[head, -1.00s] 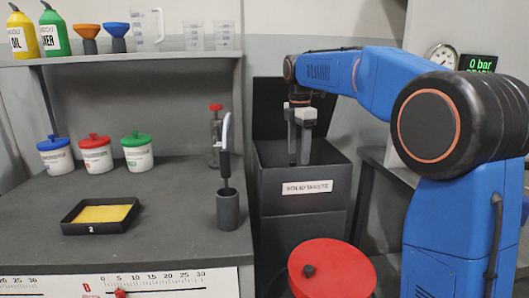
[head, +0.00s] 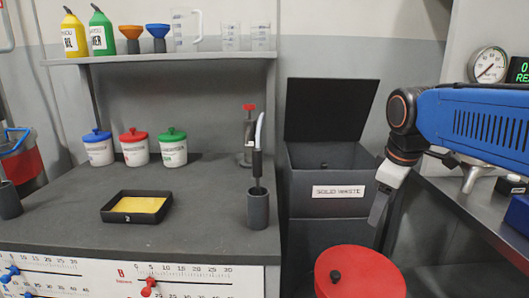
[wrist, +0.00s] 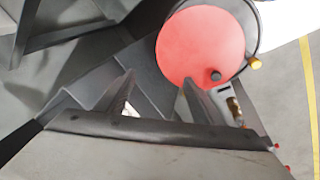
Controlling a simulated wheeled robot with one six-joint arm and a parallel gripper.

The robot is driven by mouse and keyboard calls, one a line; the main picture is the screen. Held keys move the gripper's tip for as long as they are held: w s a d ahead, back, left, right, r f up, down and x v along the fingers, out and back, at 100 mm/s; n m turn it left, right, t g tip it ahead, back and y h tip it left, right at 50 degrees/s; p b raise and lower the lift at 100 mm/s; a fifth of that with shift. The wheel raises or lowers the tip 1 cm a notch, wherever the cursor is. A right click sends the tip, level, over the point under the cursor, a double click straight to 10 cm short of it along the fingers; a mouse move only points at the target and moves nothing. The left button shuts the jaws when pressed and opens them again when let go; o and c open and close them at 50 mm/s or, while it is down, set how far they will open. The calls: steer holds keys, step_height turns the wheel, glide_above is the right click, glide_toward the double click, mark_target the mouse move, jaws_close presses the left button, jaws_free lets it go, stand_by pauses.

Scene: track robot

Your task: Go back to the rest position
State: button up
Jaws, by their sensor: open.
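My gripper (head: 380,208) hangs at the right in the head view, pointing down, to the right of the solid waste bin (head: 318,209) and above and behind the red round lid (head: 362,272). In the wrist view its two fingers (wrist: 155,95) stand apart with nothing between them. The red lid (wrist: 200,45) shows beyond the fingers there. My blue arm reaches in from the right edge of the head view.
The bin's dark lid (head: 331,110) stands raised. On the bench at left are a tray of yellow material (head: 112,214), several lidded tubs (head: 135,152) and a dark holder (head: 258,210) with a tool. A grey counter (head: 470,212) lies at right, below a gauge (head: 487,64).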

steer(key=s+f+m+t, duration=0.1)
steer(key=s+f+m, duration=0.8)
steer(key=s+f, duration=0.5)
steer(key=s, duration=0.2)
steer(key=shift+s+f+y, duration=0.3)
steer(key=shift+s, duration=0.05)
steer(key=shift+a, duration=0.1)
